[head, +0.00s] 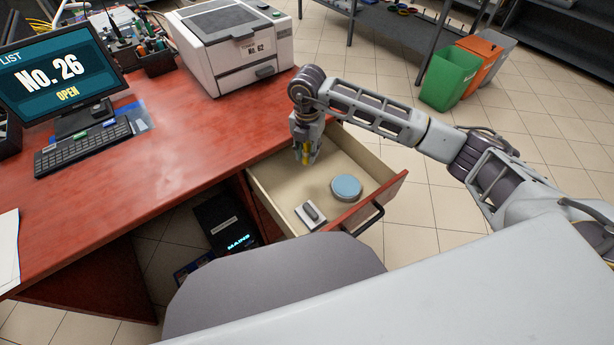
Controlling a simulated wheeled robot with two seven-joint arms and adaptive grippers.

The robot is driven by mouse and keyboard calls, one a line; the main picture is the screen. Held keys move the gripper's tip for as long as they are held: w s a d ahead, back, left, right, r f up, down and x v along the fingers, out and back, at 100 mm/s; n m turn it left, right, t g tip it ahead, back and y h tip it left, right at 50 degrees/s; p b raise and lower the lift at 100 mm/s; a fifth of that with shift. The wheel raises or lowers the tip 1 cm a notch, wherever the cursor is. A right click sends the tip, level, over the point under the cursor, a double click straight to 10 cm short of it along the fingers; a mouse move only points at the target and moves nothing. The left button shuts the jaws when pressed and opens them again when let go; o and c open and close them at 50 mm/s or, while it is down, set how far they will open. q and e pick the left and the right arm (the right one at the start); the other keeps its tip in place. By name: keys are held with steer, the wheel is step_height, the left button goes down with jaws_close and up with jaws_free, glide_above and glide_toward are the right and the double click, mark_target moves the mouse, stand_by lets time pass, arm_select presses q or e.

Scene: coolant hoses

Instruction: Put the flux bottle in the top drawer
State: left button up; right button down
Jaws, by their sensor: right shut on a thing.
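The top drawer (373,200) of the red desk is pulled open, with a pale inside and a red front with a dark handle. My right gripper (306,158) points down over the far left part of the drawer. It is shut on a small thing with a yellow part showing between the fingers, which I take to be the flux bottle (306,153). Most of it is hidden by the fingers. I cannot tell whether it touches the drawer floor. My left gripper is not in view.
The drawer also holds a round blue-lidded tin (346,187) and a small grey-and-white object (310,213) near its front. A printer (230,45) stands on the desk behind the drawer. A monitor (60,75) and keyboard (85,145) are at the left. The drawer's middle is clear.

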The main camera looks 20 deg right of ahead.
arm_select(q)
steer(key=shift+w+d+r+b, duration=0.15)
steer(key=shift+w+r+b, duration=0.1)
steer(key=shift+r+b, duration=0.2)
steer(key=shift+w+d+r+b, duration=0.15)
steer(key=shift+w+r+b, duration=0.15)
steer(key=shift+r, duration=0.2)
arm_select(e)
steer(key=m, duration=0.1)
steer(key=f+m, duration=0.1)
steer(key=m, duration=0.3)
steer(key=shift+a+f, duration=0.35)
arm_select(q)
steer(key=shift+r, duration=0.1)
arm_select(e)
steer(key=shift+f, duration=0.15)
step_height(320, 180, down, 6)
steer(key=shift+r+b, duration=0.2)
steer(key=shift+b, duration=0.3)
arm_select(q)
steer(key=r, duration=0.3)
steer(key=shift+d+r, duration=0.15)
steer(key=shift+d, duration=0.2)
arm_select(e)
steer(key=shift+f, duration=0.2)
